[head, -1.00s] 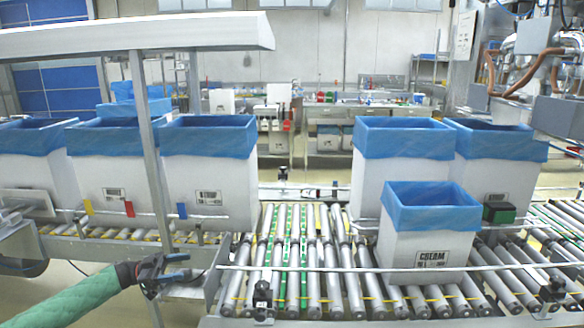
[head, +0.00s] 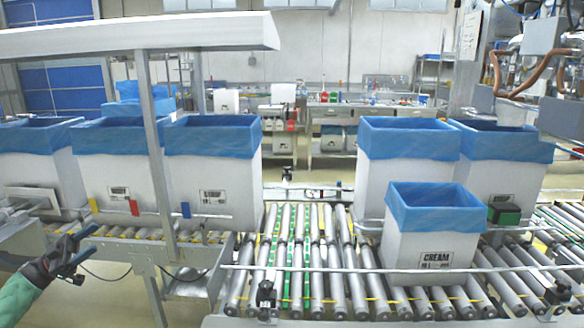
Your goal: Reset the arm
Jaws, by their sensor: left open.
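My left gripper (head: 84,254) is at the lower left of the head view, with its green-sleeved arm coming in from the left edge. Its dark jaws are open and empty, in front of the left conveyor and apart from every box. My right gripper is not in view. A white box labelled CREAM with a blue liner (head: 434,232) stands upright on the roller conveyor (head: 300,270) at the right.
Two larger blue-lined boxes (head: 405,170) stand behind the CREAM box. Several more (head: 212,175) stand on the left conveyor. A grey post (head: 154,150) rises near my left gripper. The middle rollers are clear. A metal rail (head: 330,269) crosses in front.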

